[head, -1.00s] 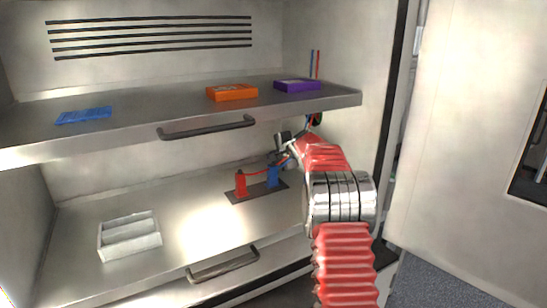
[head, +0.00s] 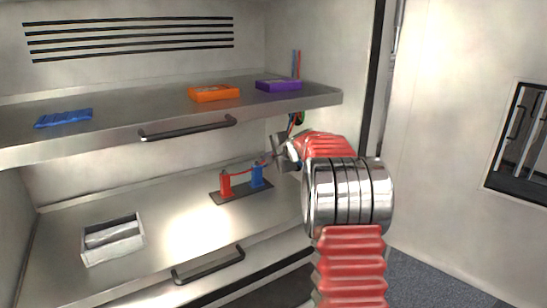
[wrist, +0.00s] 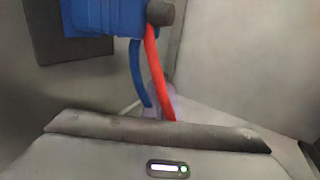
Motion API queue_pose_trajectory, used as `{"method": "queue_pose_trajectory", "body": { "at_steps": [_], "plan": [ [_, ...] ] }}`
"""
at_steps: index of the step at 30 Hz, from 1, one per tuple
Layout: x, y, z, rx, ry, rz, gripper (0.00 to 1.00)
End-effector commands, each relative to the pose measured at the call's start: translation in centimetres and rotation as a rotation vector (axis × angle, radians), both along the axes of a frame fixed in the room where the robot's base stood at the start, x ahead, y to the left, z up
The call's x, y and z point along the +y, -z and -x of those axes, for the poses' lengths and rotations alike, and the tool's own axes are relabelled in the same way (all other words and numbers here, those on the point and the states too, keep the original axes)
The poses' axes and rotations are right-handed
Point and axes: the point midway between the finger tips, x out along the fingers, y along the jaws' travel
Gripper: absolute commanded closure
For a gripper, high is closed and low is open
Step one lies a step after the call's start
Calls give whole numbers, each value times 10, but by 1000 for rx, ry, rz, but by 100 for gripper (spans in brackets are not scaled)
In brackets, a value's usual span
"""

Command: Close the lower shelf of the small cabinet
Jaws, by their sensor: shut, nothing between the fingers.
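The lower shelf (head: 165,245) is a steel tray in the cabinet, with a dark bar handle (head: 208,265) on its front edge. It is pulled out at least partly; how far is hard to tell. My gripper (head: 281,153) is shut and empty, above the shelf's right rear part, to the right of the blue post (head: 257,175). It is apart from the handle. The wrist view shows a blue block (wrist: 105,18) with blue and red cables close up. The fingertips are not clear there.
The upper shelf (head: 140,105) has its own handle (head: 188,128) and carries a blue pouch (head: 64,118), an orange box (head: 214,93) and a purple box (head: 279,86). A red post (head: 225,183) and a white tray (head: 113,240) stand on the lower shelf. An open door (head: 440,150) is at right.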

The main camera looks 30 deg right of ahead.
Motion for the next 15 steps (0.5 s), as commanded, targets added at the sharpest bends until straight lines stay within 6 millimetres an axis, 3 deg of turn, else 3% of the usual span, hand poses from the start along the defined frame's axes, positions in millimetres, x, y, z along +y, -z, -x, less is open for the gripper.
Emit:
{"method": "queue_pose_trajectory", "body": {
  "at_steps": [9,15],
  "plan": [
    [-1,-21,36,0,1,1,100],
    [0,-25,45,1,0,0,100]
  ]
}}
